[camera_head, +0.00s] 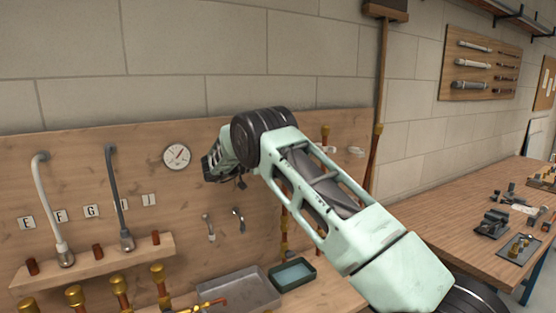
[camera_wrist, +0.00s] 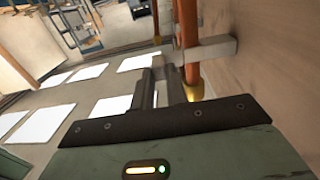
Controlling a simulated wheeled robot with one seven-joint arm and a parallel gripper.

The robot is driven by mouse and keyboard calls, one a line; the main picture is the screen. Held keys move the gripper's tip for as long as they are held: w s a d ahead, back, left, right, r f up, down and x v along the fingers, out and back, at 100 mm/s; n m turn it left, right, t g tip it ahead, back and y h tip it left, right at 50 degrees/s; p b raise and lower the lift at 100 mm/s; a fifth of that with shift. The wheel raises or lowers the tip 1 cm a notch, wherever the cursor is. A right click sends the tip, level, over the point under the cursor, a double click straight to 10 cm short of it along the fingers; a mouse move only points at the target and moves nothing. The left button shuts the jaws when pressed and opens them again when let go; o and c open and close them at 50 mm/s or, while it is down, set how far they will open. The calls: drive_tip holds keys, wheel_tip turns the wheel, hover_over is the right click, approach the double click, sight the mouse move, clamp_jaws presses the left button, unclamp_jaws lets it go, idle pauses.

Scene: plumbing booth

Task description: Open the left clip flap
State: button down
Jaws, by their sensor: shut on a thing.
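In the wrist view my gripper (camera_wrist: 166,80) has its two dark fingers close together, with a small pale grey piece at their tips, which I take to be the left clip flap. A pale grey clip bar (camera_wrist: 218,47) stands out from the wooden board beside them and crosses an orange-brown copper pipe (camera_wrist: 188,22). The flap's exact angle is hard to tell, as the fingers cover most of it. In the head view my own arm hides the fingertips and the held clip. Small white clip parts (camera_head: 356,152) show on the board right of my arm.
The board carries a round gauge (camera_head: 176,157), a white curved pipe (camera_head: 47,200) and a grey one (camera_head: 117,195). Below are a grey tray (camera_head: 238,292) and a green tray (camera_head: 292,274). A wooden workbench (camera_head: 455,210) stands at the right.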

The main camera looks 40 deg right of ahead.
drive_tip(key=shift+w+r+m+g, duration=0.2)
drive_tip(key=shift+m+g, duration=0.1)
drive_tip(key=shift+g, duration=0.1)
drive_tip(key=c, duration=1.4)
unclamp_jaws()
drive_tip(key=shift+s, duration=0.1)
drive_tip(key=shift+f, duration=0.1)
drive_tip(key=b+v, duration=0.5)
drive_tip(key=v, duration=1.2)
drive_tip(key=shift+r, duration=0.25)
drive_tip(key=shift+a, duration=0.15)
